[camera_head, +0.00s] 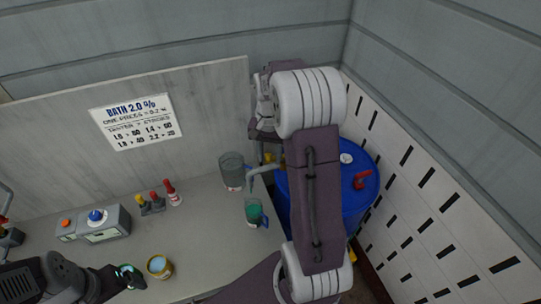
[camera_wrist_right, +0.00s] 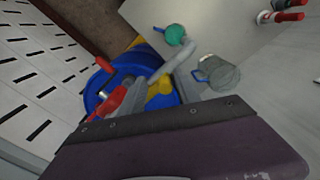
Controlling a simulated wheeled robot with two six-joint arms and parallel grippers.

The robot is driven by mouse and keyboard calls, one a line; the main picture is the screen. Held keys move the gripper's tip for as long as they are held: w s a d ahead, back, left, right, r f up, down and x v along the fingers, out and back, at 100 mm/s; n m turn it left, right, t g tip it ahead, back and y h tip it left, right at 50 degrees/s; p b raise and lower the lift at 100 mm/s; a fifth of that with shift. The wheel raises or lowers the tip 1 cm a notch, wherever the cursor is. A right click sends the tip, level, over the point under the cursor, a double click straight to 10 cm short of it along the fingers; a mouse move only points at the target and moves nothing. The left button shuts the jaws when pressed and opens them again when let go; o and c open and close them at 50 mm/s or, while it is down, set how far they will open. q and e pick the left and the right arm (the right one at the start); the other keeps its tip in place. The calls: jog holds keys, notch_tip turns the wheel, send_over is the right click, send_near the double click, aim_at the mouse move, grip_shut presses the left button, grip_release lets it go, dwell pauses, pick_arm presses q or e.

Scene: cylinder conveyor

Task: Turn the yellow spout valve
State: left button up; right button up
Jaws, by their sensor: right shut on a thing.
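The yellow spout valve (camera_head: 269,158) is beside the grey spout (camera_head: 262,171) of the blue drum (camera_head: 358,190). In the right wrist view the yellow valve (camera_wrist_right: 160,92) is between the grey fingers of my right gripper (camera_wrist_right: 158,94), which is shut on it. The grey spout (camera_wrist_right: 172,66) slants away beyond it. In the head view my right arm hides part of the drum, and my right gripper (camera_head: 266,150) is partly covered. My left gripper (camera_head: 118,279) is low at the left, against a small teal-topped jar (camera_head: 132,277); its jaw state is unclear.
A clear beaker (camera_head: 232,171) and a mug with green contents (camera_head: 254,213) stand on the counter near the spout. A red handle (camera_head: 363,179) is on the drum. A yellow-rimmed tin (camera_head: 160,267), a blue-knobbed device (camera_head: 97,222) and small red-topped bottles (camera_head: 171,192) stand leftward. A slotted wall is right.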

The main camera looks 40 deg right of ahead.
jog(key=shift+w+r, duration=0.2)
jog(key=shift+w, duration=0.1)
jog(key=o, duration=0.5)
jog(key=shift+c, duration=0.2)
jog(key=shift+s, duration=0.1)
